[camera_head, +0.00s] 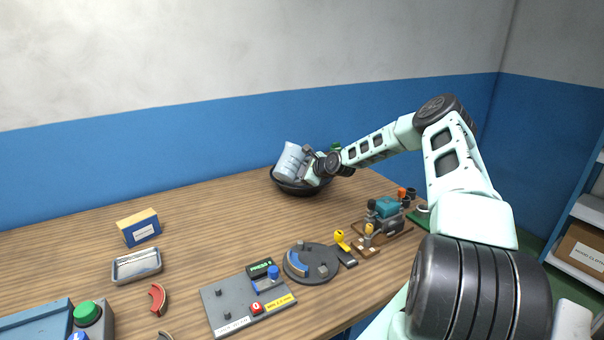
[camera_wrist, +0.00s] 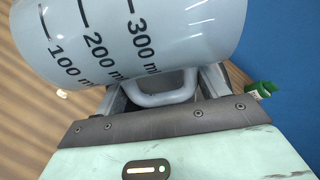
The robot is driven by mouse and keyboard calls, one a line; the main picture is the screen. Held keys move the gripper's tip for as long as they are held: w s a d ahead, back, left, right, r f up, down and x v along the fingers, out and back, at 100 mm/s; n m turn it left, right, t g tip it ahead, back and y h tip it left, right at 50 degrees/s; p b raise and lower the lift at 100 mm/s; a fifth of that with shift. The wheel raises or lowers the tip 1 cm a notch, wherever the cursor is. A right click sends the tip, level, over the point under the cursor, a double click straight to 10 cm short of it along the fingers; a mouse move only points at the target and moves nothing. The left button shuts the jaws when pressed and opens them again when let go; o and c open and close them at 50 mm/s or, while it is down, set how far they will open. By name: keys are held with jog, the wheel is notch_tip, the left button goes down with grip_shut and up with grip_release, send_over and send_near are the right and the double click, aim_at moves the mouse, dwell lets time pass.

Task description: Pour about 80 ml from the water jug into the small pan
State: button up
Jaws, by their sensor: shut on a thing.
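The water jug (camera_head: 289,162) is pale, translucent and tilted, in or just above a round black basin (camera_head: 299,191) at the back of the table. I cannot tell whether it touches the basin. My gripper (camera_head: 309,167) is shut on the jug's handle (camera_wrist: 168,94), to the right of the jug body. In the wrist view the jug (camera_wrist: 130,35) shows marks for 100, 200 and 300 ml. Its water level and mouth are not clear. A small shallow rectangular metal pan (camera_head: 137,265) with a label stands at the left, well away from the jug.
A yellow and blue box (camera_head: 139,227) stands behind the metal pan. A grey board (camera_head: 246,303), a round dark plate (camera_head: 311,263) and a teal machine (camera_head: 388,209) fill the front and right. Bare wood lies between the basin and the metal pan. A blue wall is close behind.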

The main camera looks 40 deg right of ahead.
aim_at(301, 163)
jog(key=shift+d+r, duration=0.1)
dwell(0.7)
jog(key=r+n+t+h+b, duration=0.1)
jog(key=n+b, duration=0.1)
jog(key=b, duration=0.1)
jog(key=r+n+t+h+b, duration=0.1)
jog(key=b, duration=0.1)
jog(key=a+r+n+t+h+b, duration=0.1)
jog(key=n+h+b, duration=0.1)
jog(key=b, duration=0.1)
jog(key=shift+w+n+t+b, duration=0.1)
jog(key=shift+n+t+b, duration=0.2)
jog(key=shift+t+b, duration=0.1)
jog(key=shift+a+r+n+t+b, duration=0.3)
jog(key=shift+r+n+t+b, duration=0.25)
jog(key=shift+n+b, duration=0.6)
jog(key=shift+m, duration=0.25)
dwell(0.6)
